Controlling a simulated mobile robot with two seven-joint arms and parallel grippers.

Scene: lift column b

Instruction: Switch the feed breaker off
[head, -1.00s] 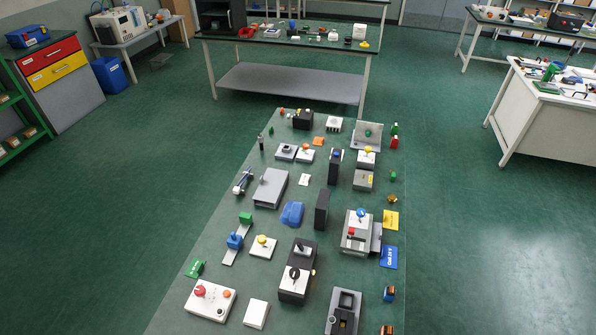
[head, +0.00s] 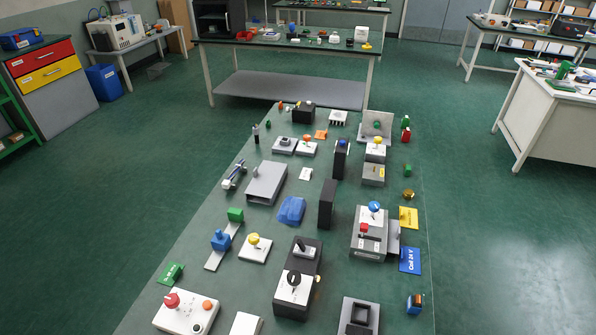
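No label that I can read names the feed breaker, so I cannot tell which device it is. A black and white unit (head: 294,290) with a black rotary knob stands at the lower middle, a black lever unit (head: 304,250) just behind it. A grey unit (head: 369,242) with a blue knob (head: 375,207) and a red part (head: 364,229) stands to their right. Beside it lie a blue plate (head: 410,260), apparently reading "Cell 24 V", and a yellow plate (head: 408,218). Switch positions are too small to tell. Neither of my grippers is in view.
A white box (head: 187,313) with a red knob is at lower left, a green plate (head: 170,273) behind it. A tall black block (head: 327,204) stands mid-table. The bench (head: 240,180) is crowded down its middle; its side strips are mostly bare.

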